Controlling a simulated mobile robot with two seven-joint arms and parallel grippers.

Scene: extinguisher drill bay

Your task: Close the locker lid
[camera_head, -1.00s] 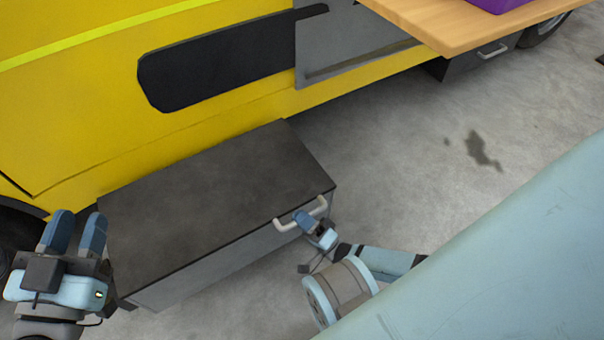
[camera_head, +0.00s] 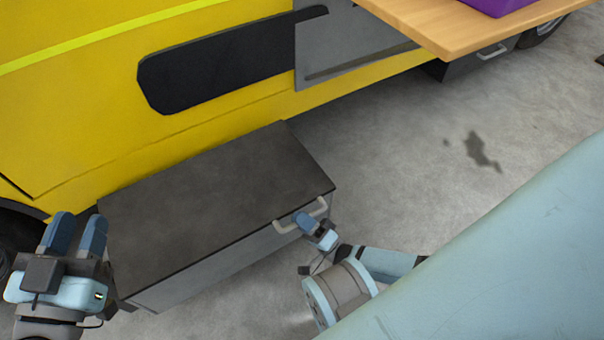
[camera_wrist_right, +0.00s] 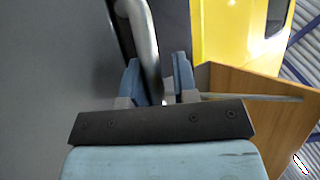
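The locker (camera_head: 235,255) is a grey box on the floor against the yellow vehicle. Its dark lid (camera_head: 200,205) lies flat across the top, with no gap visible along the front edge. A pale bar handle (camera_head: 300,215) sits at the right end of the front edge. My right gripper (camera_head: 305,220) is at this handle. In the right wrist view, the handle bar (camera_wrist_right: 143,40) runs between the two blue fingers, close to the left one, with a small gap at the right one. My left gripper (camera_head: 75,232) is open and empty, beside the locker's left end.
The yellow vehicle (camera_head: 80,110) stands behind the locker. A wooden tabletop (camera_head: 450,30) with a purple object (camera_head: 495,5) is at the top right. The concrete floor (camera_head: 400,130) to the right is clear apart from a dark stain (camera_head: 480,150).

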